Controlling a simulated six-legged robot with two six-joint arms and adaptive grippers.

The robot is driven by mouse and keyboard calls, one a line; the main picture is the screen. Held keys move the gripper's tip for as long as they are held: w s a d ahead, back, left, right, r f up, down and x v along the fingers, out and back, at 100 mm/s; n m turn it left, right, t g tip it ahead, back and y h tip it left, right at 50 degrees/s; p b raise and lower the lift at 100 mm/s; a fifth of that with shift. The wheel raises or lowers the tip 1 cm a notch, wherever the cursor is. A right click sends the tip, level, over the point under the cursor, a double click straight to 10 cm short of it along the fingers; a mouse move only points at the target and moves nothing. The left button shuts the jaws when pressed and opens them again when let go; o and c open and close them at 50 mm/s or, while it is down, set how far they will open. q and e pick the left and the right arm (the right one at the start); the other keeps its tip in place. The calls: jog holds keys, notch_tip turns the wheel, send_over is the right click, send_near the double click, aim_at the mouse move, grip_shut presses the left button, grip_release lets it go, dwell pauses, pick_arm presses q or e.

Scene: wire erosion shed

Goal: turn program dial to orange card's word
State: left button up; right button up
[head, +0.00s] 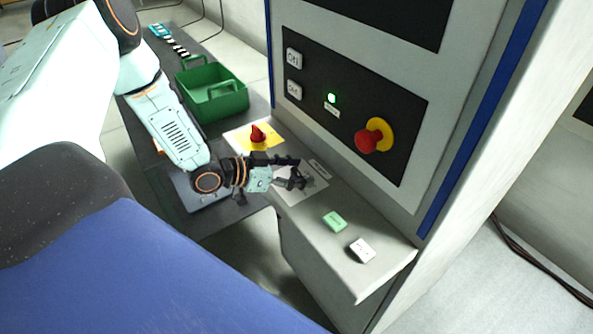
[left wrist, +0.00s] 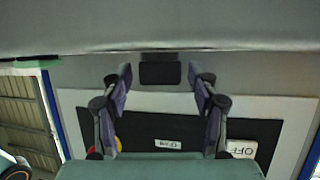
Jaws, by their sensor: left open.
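The program dial seems to be the dark block (left wrist: 160,73) on the shelf in the left wrist view, which looks upside down. My left gripper (head: 298,180) is open low over the shelf's pale plate (head: 297,198) in the head view. In the left wrist view its fingers (left wrist: 160,88) stand apart, one on each side of the dark block, with gaps visible. The dial's pointer and words cannot be read. My right gripper is not in view.
A red rotary switch (head: 258,135) on a yellow plate stands left of my gripper. A green crate (head: 213,95) stands behind. The upright panel with a red emergency button (head: 370,139) rises close behind the shelf (head: 325,260). Free shelf lies around the cards.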

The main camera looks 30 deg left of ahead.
aim_at(296, 172)
pick_arm(q)
jog(key=shift+r, duration=0.1)
jog(key=shift+r, duration=4.95)
